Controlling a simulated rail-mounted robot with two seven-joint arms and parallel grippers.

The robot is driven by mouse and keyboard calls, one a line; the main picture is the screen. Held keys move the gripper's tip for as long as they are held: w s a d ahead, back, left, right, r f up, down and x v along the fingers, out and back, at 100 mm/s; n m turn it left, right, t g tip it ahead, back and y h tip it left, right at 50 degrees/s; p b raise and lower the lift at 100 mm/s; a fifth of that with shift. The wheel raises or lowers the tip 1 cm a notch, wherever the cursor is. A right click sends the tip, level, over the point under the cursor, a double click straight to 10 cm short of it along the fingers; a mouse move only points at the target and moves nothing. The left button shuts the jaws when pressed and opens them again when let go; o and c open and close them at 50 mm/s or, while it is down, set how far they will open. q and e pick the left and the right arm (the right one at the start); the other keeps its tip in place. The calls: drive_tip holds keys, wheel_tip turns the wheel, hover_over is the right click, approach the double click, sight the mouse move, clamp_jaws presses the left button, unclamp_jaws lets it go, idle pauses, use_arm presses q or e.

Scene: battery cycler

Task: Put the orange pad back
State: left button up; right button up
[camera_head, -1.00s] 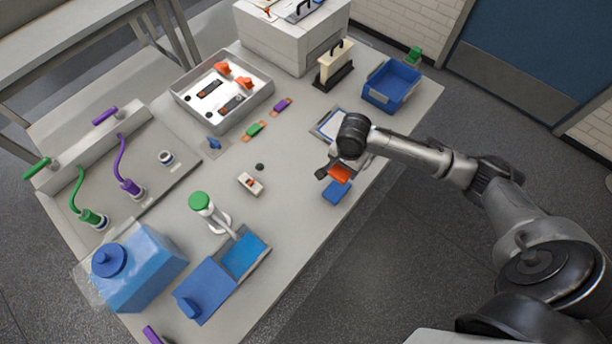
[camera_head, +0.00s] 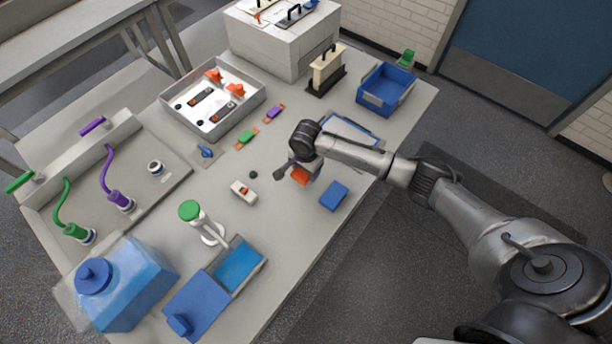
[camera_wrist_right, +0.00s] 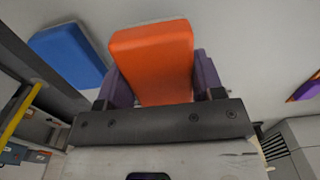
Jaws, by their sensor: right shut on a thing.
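My right gripper (camera_head: 297,172) is shut on the orange pad (camera_head: 300,176) and holds it over the middle of the table. In the right wrist view the orange pad (camera_wrist_right: 152,62) sits between the two purple-sided fingers, its broad face towards the camera. A flat blue pad (camera_head: 334,195) lies on the table, to the right of the held pad. It also shows at the upper left of the right wrist view (camera_wrist_right: 68,55). The gap between the orange pad and the table is hard to judge. My left gripper is not in view.
A green piece (camera_head: 246,137) and a purple piece (camera_head: 274,112) lie beyond the gripper. A small red-and-white device (camera_head: 243,191) is to its left. A blue bin (camera_head: 362,98) and a black-based stand (camera_head: 325,82) stand behind. The table's right edge is close to the blue pad.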

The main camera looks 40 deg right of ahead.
sight(306, 176)
drive_tip(key=shift+f+b, duration=0.65)
drive_tip(key=shift+f, duration=1.35)
drive_tip(key=o, duration=0.9)
drive_tip(key=shift+f, duration=0.1)
